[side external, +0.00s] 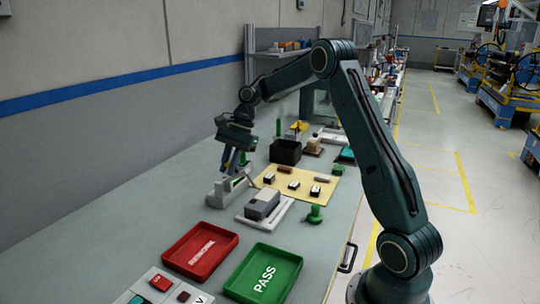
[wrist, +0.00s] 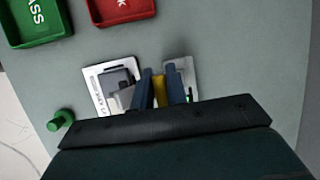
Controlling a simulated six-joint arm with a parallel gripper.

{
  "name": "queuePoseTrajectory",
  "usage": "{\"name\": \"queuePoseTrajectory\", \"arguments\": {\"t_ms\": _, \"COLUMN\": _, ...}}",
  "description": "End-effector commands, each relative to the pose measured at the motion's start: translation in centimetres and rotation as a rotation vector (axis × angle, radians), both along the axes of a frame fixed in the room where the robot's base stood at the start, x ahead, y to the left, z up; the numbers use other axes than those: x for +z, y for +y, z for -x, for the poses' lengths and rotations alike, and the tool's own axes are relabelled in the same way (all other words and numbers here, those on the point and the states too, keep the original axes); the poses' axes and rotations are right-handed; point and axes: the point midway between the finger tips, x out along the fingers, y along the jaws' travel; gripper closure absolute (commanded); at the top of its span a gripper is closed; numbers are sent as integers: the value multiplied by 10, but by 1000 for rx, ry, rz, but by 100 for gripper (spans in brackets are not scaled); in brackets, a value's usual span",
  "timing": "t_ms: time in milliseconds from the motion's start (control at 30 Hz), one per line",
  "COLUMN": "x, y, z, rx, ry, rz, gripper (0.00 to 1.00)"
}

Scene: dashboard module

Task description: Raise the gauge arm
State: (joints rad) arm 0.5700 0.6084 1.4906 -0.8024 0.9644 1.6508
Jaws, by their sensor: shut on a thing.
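The gauge (side external: 219,193) is a light grey stand near the wall side of the bench, in the side view. Its plate (wrist: 184,68) shows at the right of my fingers in the wrist view. My gripper (side external: 231,172) points down over the gauge. In the wrist view my gripper (wrist: 160,80) has its two blue fingers shut on a yellow part (wrist: 158,92), which looks like the gauge arm's handle. How high the arm stands is hard to tell, since the fingers hide much of it. The grey dashboard module (side external: 263,205) sits on a pale plate beside the gauge.
The red REWORK tray (side external: 201,257) and green PASS tray (side external: 264,272) lie toward the camera. A button panel (side external: 163,288) is at the near edge. A tan board (side external: 322,194) with small parts, a black bin (side external: 286,152) and a green knob (side external: 314,215) stand nearby.

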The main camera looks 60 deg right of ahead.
Motion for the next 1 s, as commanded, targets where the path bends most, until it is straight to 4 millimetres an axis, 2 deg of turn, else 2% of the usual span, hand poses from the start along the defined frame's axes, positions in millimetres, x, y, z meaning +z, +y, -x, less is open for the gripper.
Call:
{"name": "queuePoseTrajectory", "arguments": {"t_ms": 200, "x": 4, "y": -2, "z": -19, "rx": -3, "ry": -8, "rz": 3, "gripper": 100}}
{"name": "queuePoseTrajectory", "arguments": {"t_ms": 500, "x": 5, "y": -3, "z": -34, "rx": -8, "ry": -4, "rz": 3, "gripper": 100}}
{"name": "queuePoseTrajectory", "arguments": {"t_ms": 1000, "x": 3, "y": -5, "z": -39, "rx": -12, "ry": -2, "rz": 1, "gripper": 100}}
